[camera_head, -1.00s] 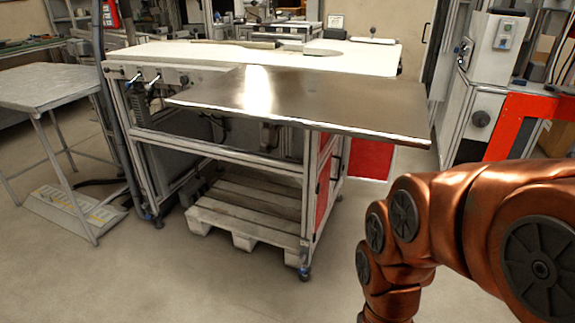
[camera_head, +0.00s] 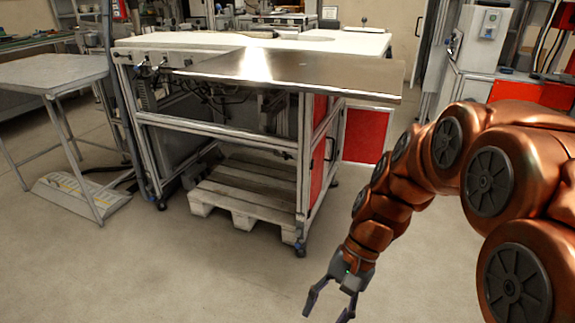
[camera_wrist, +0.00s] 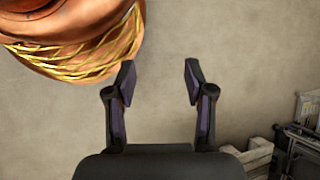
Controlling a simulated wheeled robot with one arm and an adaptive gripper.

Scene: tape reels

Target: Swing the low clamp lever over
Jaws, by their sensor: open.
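Two small dark levers with pale fittings sit on the front panel at the upper left of the white-topped bench in the head view: a left lever (camera_head: 139,70) and a right lever (camera_head: 163,65). They are small here, and I cannot tell which is the low clamp lever. My gripper (camera_head: 328,304) hangs low over bare floor, in front of the bench and well away from the levers. In the wrist view my gripper (camera_wrist: 160,80) is open, with nothing between its fingers. No lever shows in the wrist view.
A metal plate (camera_head: 300,72) juts from the front of the bench (camera_head: 330,44). A wooden pallet (camera_head: 245,190) lies beneath. A grey side table (camera_head: 55,72) stands left, with a low ramp-like board (camera_head: 75,198) under it. A red panel (camera_head: 367,133) stands behind. Front floor is clear.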

